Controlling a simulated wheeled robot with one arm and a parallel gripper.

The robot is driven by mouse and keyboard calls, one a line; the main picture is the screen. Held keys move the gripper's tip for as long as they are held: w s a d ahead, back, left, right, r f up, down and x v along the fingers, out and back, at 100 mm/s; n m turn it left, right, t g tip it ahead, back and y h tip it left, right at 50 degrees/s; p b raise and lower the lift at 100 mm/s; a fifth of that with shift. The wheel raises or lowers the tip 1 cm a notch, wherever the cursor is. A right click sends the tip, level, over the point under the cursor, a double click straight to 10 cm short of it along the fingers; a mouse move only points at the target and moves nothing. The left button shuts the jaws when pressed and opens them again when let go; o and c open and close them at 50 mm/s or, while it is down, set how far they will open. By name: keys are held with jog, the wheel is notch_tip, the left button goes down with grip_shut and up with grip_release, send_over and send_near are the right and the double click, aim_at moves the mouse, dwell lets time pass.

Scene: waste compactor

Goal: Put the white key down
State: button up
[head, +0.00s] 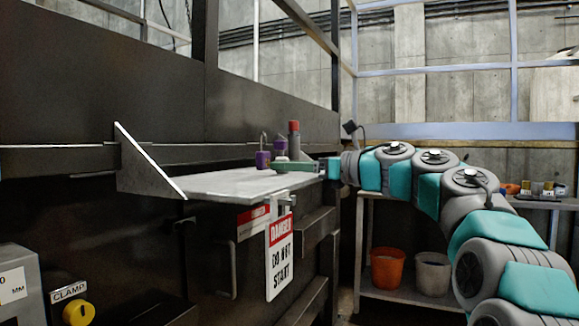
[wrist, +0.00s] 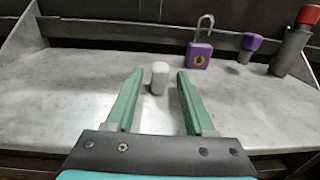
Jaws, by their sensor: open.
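The white key (wrist: 159,80) shows in the wrist view as a small pale block standing on the grey shelf (wrist: 60,85), between my gripper's fingertips. I cannot pick it out in the head view. My gripper (wrist: 160,75) is open, with a gap visible on each side of the key. In the head view my gripper (head: 280,166) reaches in from the right, low over the shelf (head: 222,184).
A purple padlock (wrist: 199,55) with a raised shackle, a purple-topped piece (wrist: 250,44) and a red-capped grey cylinder (wrist: 292,45) stand farther back on the shelf. A danger sign (head: 280,255) hangs at the front edge. The shelf's left part is clear.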

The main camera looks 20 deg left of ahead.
jog(key=s+d+b, duration=0.1)
jog(key=d, duration=1.1)
jog(key=shift+s+b, duration=0.25)
jog(key=shift+b, duration=0.15)
jog(key=shift+r, duration=0.1)
